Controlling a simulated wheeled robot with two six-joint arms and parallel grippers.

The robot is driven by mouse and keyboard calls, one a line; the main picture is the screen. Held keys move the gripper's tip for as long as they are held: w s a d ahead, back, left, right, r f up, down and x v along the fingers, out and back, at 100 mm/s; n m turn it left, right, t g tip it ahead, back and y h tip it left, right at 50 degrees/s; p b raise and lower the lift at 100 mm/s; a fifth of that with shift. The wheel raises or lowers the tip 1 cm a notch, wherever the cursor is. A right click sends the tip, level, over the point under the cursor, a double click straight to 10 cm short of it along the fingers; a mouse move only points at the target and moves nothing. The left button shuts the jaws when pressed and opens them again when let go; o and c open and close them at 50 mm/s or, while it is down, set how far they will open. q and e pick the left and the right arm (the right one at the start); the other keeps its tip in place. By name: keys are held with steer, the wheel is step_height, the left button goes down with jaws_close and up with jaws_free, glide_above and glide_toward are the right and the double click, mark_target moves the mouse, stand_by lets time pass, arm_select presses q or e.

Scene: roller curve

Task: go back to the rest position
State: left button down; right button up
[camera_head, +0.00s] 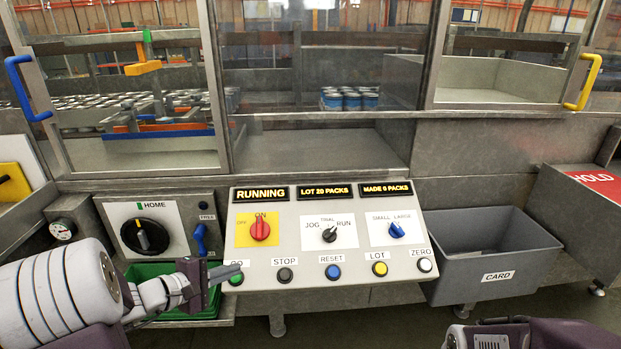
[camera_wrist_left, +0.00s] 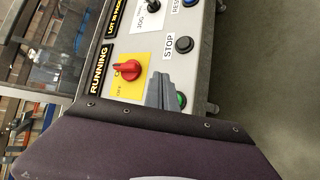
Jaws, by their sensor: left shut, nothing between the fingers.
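My left gripper (camera_head: 226,272) is shut and empty, its fingertips close to the green GO button (camera_head: 236,278) at the left end of the control panel (camera_head: 290,262). In the left wrist view the shut fingers (camera_wrist_left: 160,92) partly cover the green button (camera_wrist_left: 181,99); I cannot tell whether they touch it. The panel's display (camera_head: 261,194) reads RUNNING. The red knob (camera_head: 260,230) sits on a yellow plate. My right arm shows at the bottom right of the head view, but its fingers are not visible.
A grey CARD bin (camera_head: 490,240) stands right of the panel, with a red HOLD box (camera_head: 597,185) beyond it. A black HOME dial (camera_head: 145,236) and a green bin (camera_head: 170,272) are left. Glass guards with a blue handle (camera_head: 26,90) and yellow handle (camera_head: 590,82) stand behind.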

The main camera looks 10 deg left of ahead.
arm_select(q)
steer(key=s+d+f+m+g+h, duration=0.1)
steer(key=s+d+m+g+h, duration=0.2)
steer(key=d, duration=0.7)
steer(key=s+d+f+m+g+h, duration=0.1)
steer(key=s+d+m+g, duration=0.3)
steer(key=d, duration=0.5)
steer(key=s+a+f+m+g+y, duration=0.1)
steer(key=s+f+m+g+y, duration=0.6)
steer(key=s, duration=0.5)
steer(key=w+a+f+m+t+y, duration=0.2)
steer(key=a+f+m+t+y, duration=0.1)
steer(key=a, duration=0.5)
step_height(320, 180, up, 15)
steer(key=n+p, duration=0.1)
steer(key=p, duration=1.3)
steer(key=shift+f, duration=0.15)
